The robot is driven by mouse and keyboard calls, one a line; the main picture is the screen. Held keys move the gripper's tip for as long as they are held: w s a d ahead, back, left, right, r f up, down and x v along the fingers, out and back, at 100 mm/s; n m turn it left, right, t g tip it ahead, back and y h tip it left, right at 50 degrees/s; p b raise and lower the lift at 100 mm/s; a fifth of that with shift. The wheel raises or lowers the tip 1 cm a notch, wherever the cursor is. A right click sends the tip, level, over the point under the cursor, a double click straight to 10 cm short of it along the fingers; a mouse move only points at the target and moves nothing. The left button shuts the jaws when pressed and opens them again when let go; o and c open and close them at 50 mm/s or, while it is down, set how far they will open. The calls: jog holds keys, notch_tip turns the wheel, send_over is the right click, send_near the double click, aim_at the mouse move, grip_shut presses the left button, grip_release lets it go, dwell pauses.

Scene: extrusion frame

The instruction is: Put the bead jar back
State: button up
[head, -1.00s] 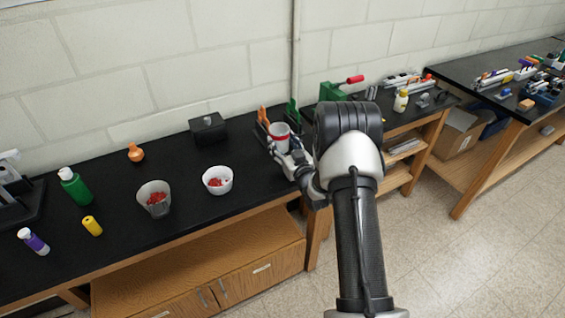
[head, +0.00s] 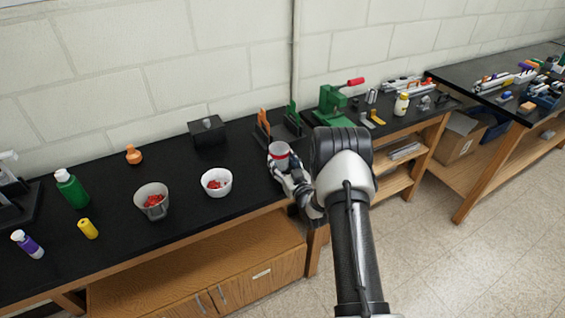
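The bead jar (head: 279,149), a small pale grey cup-like jar with a red band near its top, is upright in the head view. My gripper (head: 279,163) is around its near side and appears shut on it. The fingers are small here and partly hidden behind the jar and my wrist. The jar is over the front part of the black bench; whether its base touches the top cannot be told.
On the black bench (head: 112,246) to the left stand a white bowl (head: 216,191) and a grey cup (head: 140,198), both with red pieces. An orange holder (head: 263,122) and a green holder (head: 292,118) stand behind the jar. A green press (head: 331,106) is to the right.

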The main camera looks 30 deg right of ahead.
jog(key=o, duration=0.5)
jog(key=shift+r, duration=0.1)
